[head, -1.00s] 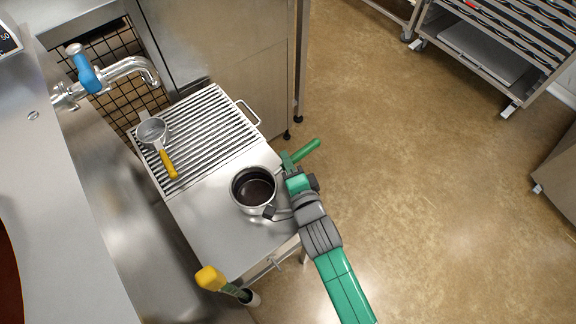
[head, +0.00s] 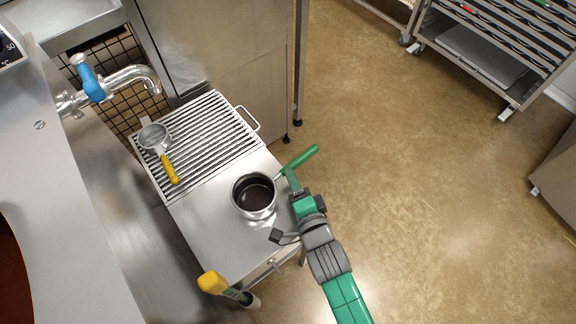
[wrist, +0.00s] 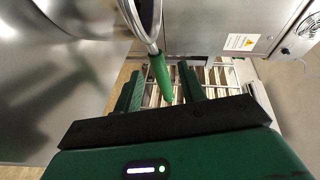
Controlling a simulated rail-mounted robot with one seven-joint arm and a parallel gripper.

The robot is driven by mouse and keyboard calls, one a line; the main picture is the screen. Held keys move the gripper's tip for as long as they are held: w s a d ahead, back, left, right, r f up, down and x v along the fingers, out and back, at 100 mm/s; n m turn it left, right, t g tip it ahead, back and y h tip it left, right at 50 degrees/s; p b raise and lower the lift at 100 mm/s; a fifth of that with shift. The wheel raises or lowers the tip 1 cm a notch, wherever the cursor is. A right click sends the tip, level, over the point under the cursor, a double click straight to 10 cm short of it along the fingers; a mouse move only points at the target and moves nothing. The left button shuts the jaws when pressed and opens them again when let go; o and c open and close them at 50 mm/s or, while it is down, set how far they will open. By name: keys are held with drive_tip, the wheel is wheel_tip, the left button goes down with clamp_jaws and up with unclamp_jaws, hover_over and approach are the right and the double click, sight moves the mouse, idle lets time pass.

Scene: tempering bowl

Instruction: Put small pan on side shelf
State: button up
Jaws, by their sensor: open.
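The small pan (head: 243,207), steel with a dark inside, stands upright on the flat steel part of the side shelf (head: 205,222). Its green handle (head: 301,158) points up and right, out past the shelf edge. My gripper (head: 291,180) is open at the shelf's right edge, close to the handle. In the wrist view the green handle (wrist: 161,76) shows between the two green fingers of my gripper (wrist: 160,88), with a gap visible on either side. Part of the pan's steel rim (wrist: 143,18) shows at the top of that view.
A strainer with a yellow handle (head: 170,170) lies on the slatted rack (head: 215,135) behind the pan. A yellow-handled tool (head: 212,283) stands at the shelf's front. A tap with a blue lever (head: 88,78) is at left. Open floor (head: 420,200) lies to the right.

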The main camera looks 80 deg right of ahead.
drive_tip(key=p+v, duration=0.1)
drive_tip(key=v, duration=0.6)
drive_tip(key=shift+s+a+p, duration=0.1)
drive_tip(key=shift+a+p, duration=0.05)
drive_tip(key=shift+p, duration=0.15)
